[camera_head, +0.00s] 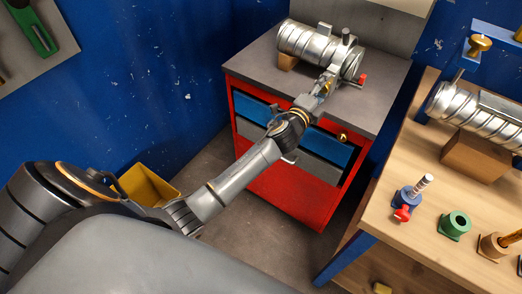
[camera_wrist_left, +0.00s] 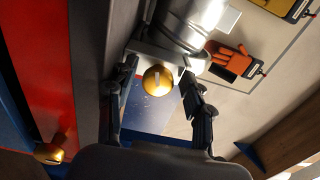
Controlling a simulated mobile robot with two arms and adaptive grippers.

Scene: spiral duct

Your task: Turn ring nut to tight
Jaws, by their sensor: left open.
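A silver spiral duct (camera_head: 306,43) lies on the grey top of a red cabinet, with a ring-shaped collar (camera_head: 350,62) at its right end. A red knob (camera_head: 362,79) sticks out near that collar. My left gripper (camera_head: 327,82) is at the front of the collar. In the left wrist view my left gripper (camera_wrist_left: 160,68) is open, its two fingers on either side of a round gold knob (camera_wrist_left: 157,80) below the silver duct (camera_wrist_left: 188,22). I cannot tell whether the fingers touch the knob, or which part is the ring nut. My right gripper is not in view.
The red cabinet (camera_head: 262,165) has blue and grey drawers below my left arm. A wooden bench (camera_head: 430,225) at right holds another silver duct (camera_head: 480,115) on a block and several small fittings. A yellow bin (camera_head: 148,185) stands on the floor. Orange gloves (camera_wrist_left: 229,60) hang in the wrist view.

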